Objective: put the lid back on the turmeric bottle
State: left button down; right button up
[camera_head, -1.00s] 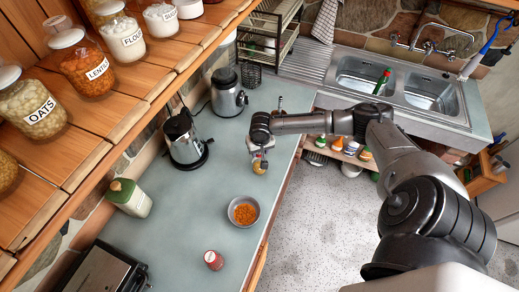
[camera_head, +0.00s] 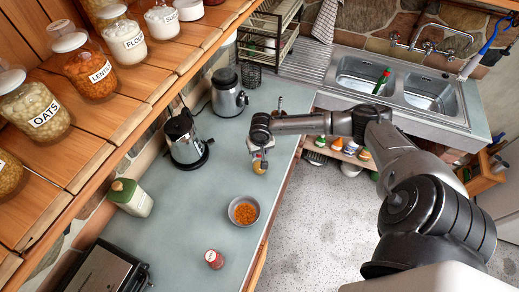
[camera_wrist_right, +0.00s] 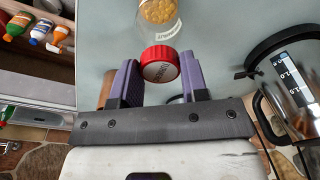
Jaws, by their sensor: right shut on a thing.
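My right gripper (camera_head: 258,152) is over the counter, pointing down. In the right wrist view its two purple fingers (camera_wrist_right: 158,84) are shut on a red lid (camera_wrist_right: 160,62) with dark print on its top. The clear turmeric bottle (camera_wrist_right: 160,10) with yellow contents and a white label is directly beyond the lid. The lid lines up with the bottle's mouth; I cannot tell whether it is seated or just above. In the head view the bottle (camera_head: 260,168) shows as a small yellow patch below the gripper. My left gripper is not in view.
A grey bowl of orange food (camera_head: 243,209) and a small red container (camera_head: 214,259) stand nearer on the counter. A kettle (camera_head: 186,138), a grinder (camera_head: 228,92) and a green-topped canister (camera_head: 130,197) line the left side. Free counter lies around the bottle.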

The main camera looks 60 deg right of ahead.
dwell(0.4)
jog(key=o, duration=1)
jog(key=shift+o, duration=0.2)
jog(key=o, duration=0.4)
jog(key=shift+r, duration=0.1)
